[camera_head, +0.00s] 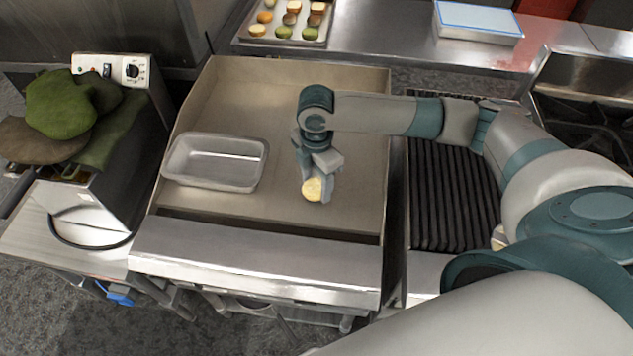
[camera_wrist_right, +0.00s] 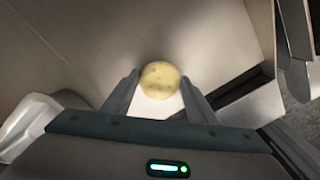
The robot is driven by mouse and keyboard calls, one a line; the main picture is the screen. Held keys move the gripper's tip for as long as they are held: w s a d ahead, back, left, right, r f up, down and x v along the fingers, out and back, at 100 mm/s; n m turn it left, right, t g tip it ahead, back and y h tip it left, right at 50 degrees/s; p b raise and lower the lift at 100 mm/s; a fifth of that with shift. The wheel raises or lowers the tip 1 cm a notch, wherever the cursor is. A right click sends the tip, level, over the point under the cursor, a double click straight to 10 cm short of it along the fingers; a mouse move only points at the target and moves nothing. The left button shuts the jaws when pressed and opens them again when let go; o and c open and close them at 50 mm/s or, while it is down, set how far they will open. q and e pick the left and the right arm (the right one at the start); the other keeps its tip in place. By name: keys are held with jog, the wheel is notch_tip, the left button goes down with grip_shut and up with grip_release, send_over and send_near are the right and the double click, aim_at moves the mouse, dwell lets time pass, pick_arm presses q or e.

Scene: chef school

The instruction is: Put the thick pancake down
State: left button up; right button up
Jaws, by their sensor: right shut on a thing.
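The thick pancake (camera_head: 313,189) is a small pale yellow round piece at the tip of my right gripper (camera_head: 318,186), over the right part of the flat griddle (camera_head: 225,100). In the right wrist view the pancake (camera_wrist_right: 160,79) sits between the two fingertips of my right gripper (camera_wrist_right: 158,88), which is shut on it. Whether the pancake touches the griddle surface is hard to tell. My left gripper is not in view.
An empty-looking metal pan (camera_head: 215,163) stands on the griddle to the left of my right gripper. A ribbed grill (camera_head: 440,195) lies to the right, under my right arm. A tray (camera_head: 283,37) with several small round pieces is on the back counter. Bare griddle surrounds the gripper.

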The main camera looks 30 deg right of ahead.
aim_at(316, 186)
jog(key=shift+f, duration=0.65)
jog(key=shift+f, duration=0.1)
jog(key=o, duration=1.1)
notch_tip(316, 186, up, 12)
jog(key=b, duration=0.3)
